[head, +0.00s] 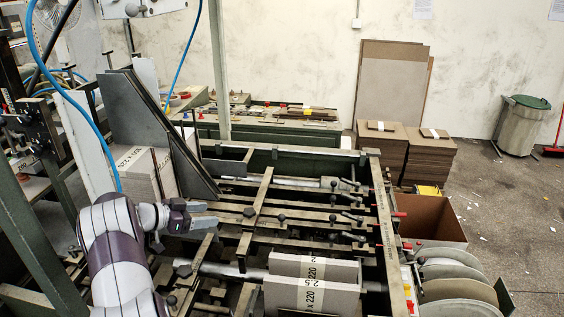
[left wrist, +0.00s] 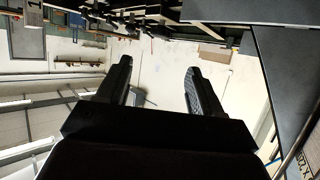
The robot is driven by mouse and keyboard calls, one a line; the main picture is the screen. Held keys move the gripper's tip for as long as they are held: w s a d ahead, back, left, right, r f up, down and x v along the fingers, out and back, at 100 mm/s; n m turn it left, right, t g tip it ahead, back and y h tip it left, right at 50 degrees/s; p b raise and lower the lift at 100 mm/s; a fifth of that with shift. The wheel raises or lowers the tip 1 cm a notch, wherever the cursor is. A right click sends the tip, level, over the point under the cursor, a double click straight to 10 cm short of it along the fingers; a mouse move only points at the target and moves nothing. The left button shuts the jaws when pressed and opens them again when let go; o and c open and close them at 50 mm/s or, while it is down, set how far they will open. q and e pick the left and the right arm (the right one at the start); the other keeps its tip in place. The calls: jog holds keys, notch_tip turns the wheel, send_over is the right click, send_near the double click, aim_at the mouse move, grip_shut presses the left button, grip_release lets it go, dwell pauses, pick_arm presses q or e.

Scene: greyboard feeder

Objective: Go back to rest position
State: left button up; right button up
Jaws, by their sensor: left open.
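My left gripper (head: 203,214) is above the feeder frame in the head view, left of its middle, with its fingers pointing right. In the left wrist view its two fingers (left wrist: 158,82) stand apart with nothing between them. A banded stack of greyboard (head: 142,174) stands in the feeder behind my left gripper, against a dark slanted plate (head: 150,125). Another greyboard stack (head: 312,283) with a printed paper band sits at the front of the feeder, to the right of the gripper and apart from it. My right gripper is not in view.
The green feeder frame (head: 380,205) with metal rods and clamps fills the middle. Stacks of board (head: 380,145) and a cardboard box (head: 430,218) stand at the right. A grey bin (head: 521,125) is by the wall. Blue hoses hang at the left. Floor at the right is mostly clear.

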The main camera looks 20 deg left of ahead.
pick_arm(q)
jog(key=w+d+r+n+t+y, duration=0.2)
jog(key=w+d+r+n+y, duration=0.1)
jog(key=w+d+r+y, duration=0.35)
jog(key=s+d+n+g+y, duration=0.2)
jog(key=s+d, duration=0.1)
jog(key=d, duration=0.5)
jog(key=s+d+f+g, duration=0.3)
jog(key=s+d, duration=0.2)
jog(key=s, duration=0.4)
jog(key=s+d+f+g+h, duration=0.1)
jog(key=s+d+f+g, duration=0.1)
jog(key=s+d, duration=0.3)
jog(key=s+d+f+n+g, duration=0.1)
jog(key=s+d+f+g, duration=0.2)
jog(key=s, duration=1)
jog(key=shift+s+d+f+g, duration=0.25)
jog(key=shift+d+f+g, duration=0.1)
jog(key=shift+d+g, duration=0.7)
jog(key=shift+a, duration=0.1)
